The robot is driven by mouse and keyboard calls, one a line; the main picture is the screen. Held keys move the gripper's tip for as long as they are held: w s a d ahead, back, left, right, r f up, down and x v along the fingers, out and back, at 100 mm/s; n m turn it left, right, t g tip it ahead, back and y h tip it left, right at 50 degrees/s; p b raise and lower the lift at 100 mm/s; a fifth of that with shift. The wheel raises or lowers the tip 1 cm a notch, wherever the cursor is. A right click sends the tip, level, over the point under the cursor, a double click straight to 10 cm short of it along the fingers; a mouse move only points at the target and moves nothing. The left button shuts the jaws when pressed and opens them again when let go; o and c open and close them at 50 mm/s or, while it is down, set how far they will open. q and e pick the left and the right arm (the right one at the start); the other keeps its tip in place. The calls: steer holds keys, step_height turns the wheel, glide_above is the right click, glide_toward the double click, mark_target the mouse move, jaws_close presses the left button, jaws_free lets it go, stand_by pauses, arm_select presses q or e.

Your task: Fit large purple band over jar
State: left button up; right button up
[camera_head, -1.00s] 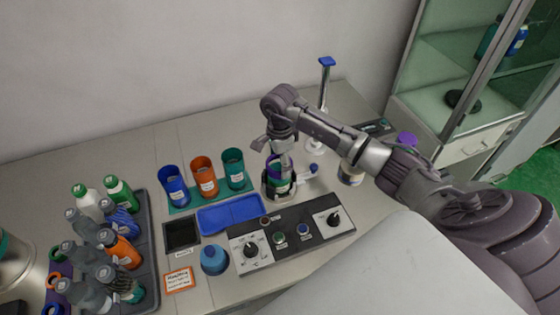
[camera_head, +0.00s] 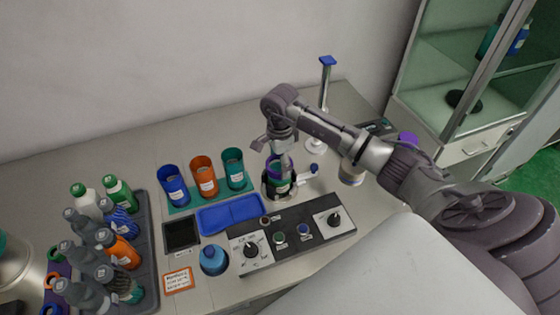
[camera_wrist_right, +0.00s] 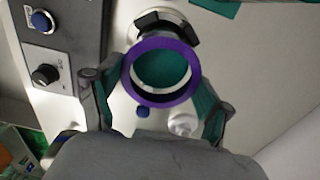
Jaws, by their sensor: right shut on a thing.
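The large purple band (camera_wrist_right: 136,90) is between the two fingers of my right gripper (camera_wrist_right: 158,100) in the right wrist view, and the gripper is shut on it. The jar's teal top (camera_wrist_right: 162,68) shows through the band's opening with a pale rim around it. How far the band sits down around the jar cannot be told. In the head view my right gripper (camera_head: 281,160) points down over the jar (camera_head: 281,186) in its holder behind the control panel, and hides much of both. My left gripper is not in view.
The control panel (camera_head: 262,262) with knobs and buttons lies in front of the holder. Blue (camera_head: 174,187), orange (camera_head: 204,177) and teal (camera_head: 233,169) cups stand to the left, behind a blue tray (camera_head: 232,214). A post with a blue top (camera_head: 327,62) stands behind. Several bottles fill a grey rack (camera_head: 150,240).

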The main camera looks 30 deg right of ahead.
steer(key=shift+f+b, duration=1)
steer(key=shift+f, duration=0.3)
steer(key=o, duration=0.6)
steer(key=shift+r+p, duration=3.3)
steer(key=shift+r, duration=2.25)
steer(key=shift+s+f, duration=0.1)
